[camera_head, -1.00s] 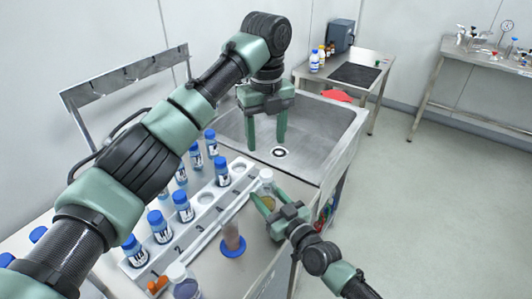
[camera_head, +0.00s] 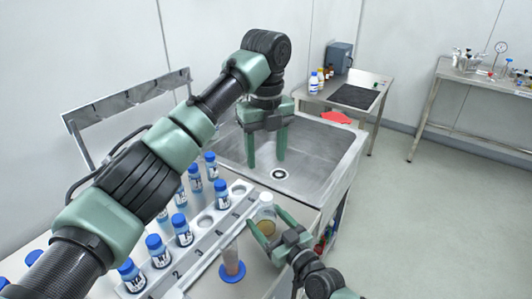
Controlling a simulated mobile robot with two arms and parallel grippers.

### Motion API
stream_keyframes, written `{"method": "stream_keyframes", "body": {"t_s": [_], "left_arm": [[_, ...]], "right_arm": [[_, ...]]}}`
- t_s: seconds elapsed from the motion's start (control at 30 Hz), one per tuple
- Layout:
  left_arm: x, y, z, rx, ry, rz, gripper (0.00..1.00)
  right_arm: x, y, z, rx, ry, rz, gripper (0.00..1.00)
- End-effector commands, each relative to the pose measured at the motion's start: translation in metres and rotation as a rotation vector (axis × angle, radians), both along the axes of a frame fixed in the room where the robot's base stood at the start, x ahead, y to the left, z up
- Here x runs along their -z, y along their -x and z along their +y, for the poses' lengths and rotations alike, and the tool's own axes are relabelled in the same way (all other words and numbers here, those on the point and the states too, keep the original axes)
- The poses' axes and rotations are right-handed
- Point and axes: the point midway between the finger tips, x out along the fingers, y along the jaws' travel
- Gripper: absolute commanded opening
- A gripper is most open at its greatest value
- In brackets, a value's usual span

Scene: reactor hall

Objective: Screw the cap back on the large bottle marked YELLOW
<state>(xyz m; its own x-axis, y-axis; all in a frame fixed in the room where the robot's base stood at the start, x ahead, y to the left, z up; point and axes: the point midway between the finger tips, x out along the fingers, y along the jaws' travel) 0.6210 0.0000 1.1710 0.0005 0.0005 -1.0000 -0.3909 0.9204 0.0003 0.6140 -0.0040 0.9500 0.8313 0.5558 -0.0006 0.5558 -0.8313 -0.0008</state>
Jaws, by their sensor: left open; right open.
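A clear bottle (camera_head: 266,211) with a whitish top and yellowish contents stands at the bench edge beside the rack. No YELLOW marking is readable on it, and I cannot tell whether its top is capped. My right gripper (camera_head: 268,229) is open, with its fingers around or beside this bottle; contact is unclear. My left gripper (camera_head: 267,162) is open and empty, pointing down over the sink. I see no loose cap in either gripper.
A white numbered rack (camera_head: 204,239) holds several blue-capped bottles (camera_head: 183,230). A cylinder on a blue base (camera_head: 232,268) stands near my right gripper. The steel sink (camera_head: 318,160) lies behind. A side table (camera_head: 347,95) carries small bottles (camera_head: 314,83).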

Motion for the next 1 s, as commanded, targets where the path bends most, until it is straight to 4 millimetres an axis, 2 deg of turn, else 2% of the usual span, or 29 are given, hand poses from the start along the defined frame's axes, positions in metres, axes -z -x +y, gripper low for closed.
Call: {"method": "stream_keyframes", "body": {"t_s": [0.3, 0.43, 1.0], "left_arm": [[0.005, 0.0, 0.0, 0.0, 0.0, 0.0, 0.55], [0.006, 0.0, 0.0, 0.0, 0.0, 0.0, 0.55], [0.006, 0.0, 0.0, 0.0, 0.0, 0.0, 0.55]], "right_arm": [[0.002, 0.044, -0.03, 0.0, 0.002, 0.002, 0.73], [0.002, 0.056, -0.038, 0.001, 0.001, 0.002, 0.73], [0.0, 0.06, -0.041, 0.0, 0.001, 0.001, 0.73]]}}
